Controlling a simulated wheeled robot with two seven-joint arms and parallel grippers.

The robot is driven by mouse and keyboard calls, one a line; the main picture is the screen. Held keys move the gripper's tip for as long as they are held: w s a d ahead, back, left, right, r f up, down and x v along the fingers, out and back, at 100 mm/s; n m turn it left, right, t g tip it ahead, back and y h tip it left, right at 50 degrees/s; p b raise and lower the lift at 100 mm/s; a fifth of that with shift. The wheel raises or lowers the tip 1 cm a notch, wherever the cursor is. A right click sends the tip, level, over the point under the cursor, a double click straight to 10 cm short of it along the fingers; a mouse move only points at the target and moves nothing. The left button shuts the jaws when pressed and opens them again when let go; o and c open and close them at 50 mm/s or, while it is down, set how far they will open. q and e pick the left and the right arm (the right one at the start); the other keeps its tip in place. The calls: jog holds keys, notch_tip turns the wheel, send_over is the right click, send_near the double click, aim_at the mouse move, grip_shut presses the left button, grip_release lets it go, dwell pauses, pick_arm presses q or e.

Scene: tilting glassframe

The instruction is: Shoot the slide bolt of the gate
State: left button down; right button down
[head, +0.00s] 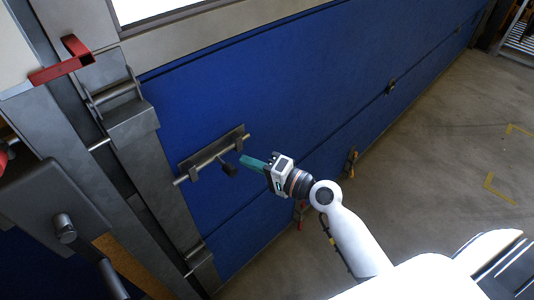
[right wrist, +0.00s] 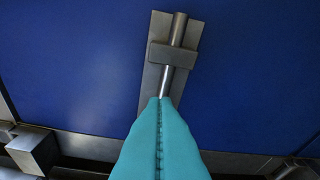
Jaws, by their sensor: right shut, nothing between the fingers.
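The slide bolt (head: 207,158) is a grey metal rod in guides on a narrow backing plate, mounted on the blue gate (head: 290,80). Contact cannot be told. My left gripper is not in view.
A grey post with brackets (head: 131,120) and a red latch piece (head: 62,66) stand at the left. Another metal fitting (head: 352,160) is low on the blue panel.

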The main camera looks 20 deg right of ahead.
aim_at(223, 166)
jog(key=shift+s+a+f, duration=0.15)
jog(key=shift+s+a, duration=0.1)
jog(key=shift+a, duration=0.3)
jog(key=a, duration=0.1)
jog(key=s+a+p, duration=0.1)
jog(key=a, duration=0.2)
jog(key=shift+s+a+p, duration=0.35)
jog(key=shift+s, duration=0.05)
